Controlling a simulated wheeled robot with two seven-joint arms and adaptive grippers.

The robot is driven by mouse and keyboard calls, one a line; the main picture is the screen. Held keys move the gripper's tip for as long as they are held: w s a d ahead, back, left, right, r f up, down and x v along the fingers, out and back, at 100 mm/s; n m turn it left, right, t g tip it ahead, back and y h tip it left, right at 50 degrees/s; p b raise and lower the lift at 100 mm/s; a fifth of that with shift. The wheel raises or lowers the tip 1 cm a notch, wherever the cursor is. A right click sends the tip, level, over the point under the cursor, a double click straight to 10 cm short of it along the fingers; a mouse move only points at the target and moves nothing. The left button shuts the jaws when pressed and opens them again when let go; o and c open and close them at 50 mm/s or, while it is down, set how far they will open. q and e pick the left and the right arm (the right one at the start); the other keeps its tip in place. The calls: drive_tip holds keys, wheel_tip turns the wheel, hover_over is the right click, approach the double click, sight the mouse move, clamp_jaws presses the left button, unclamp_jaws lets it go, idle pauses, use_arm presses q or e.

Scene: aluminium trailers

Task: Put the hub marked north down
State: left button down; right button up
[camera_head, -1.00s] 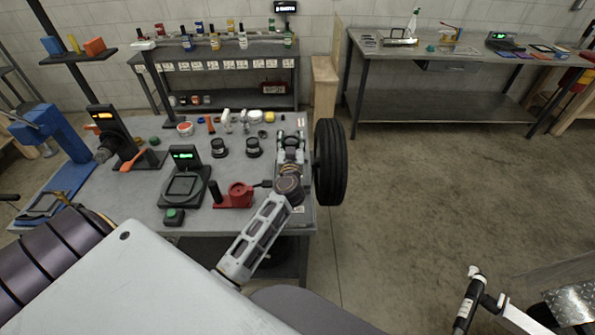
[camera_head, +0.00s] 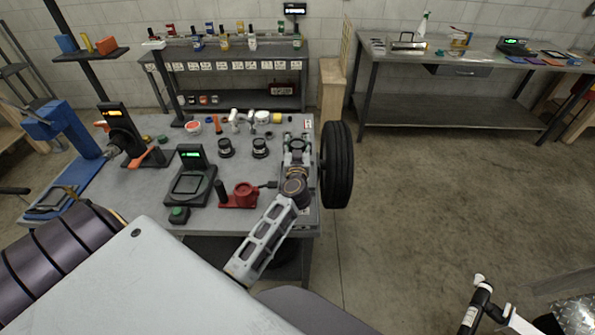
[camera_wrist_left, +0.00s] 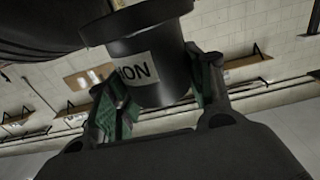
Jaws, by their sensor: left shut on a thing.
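My left gripper (camera_head: 297,148) is over the right end of the near workbench (camera_head: 140,208), beside the tyre. In the left wrist view its green-padded fingers (camera_wrist_left: 158,92) are shut on a dark, flanged hub (camera_wrist_left: 165,70). Two other dark hubs, one on the left (camera_head: 225,149) and one on the right (camera_head: 260,149), stand on the bench with labels too small to read. My right gripper is not in view.
An upright black tyre (camera_head: 337,165) stands at the bench's right edge. A black device with a green display (camera_head: 190,180) and a red fixture (camera_head: 243,195) are left of my gripper. Small parts line the bench's back. Open floor (camera_head: 430,200) lies to the right.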

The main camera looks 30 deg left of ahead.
use_arm(q)
drive_tip(key=shift+f+b, duration=1.2)
drive_tip(key=shift+f, duration=1.8)
wheel_tip(320, 180, down, 4)
drive_tip(key=shift+r+b, duration=0.15)
drive_tip(key=shift+b, duration=0.65)
drive_tip(key=shift+f, duration=0.6)
drive_tip(key=c, duration=0.6)
unclamp_jaws()
drive_tip(key=shift+f, duration=0.1)
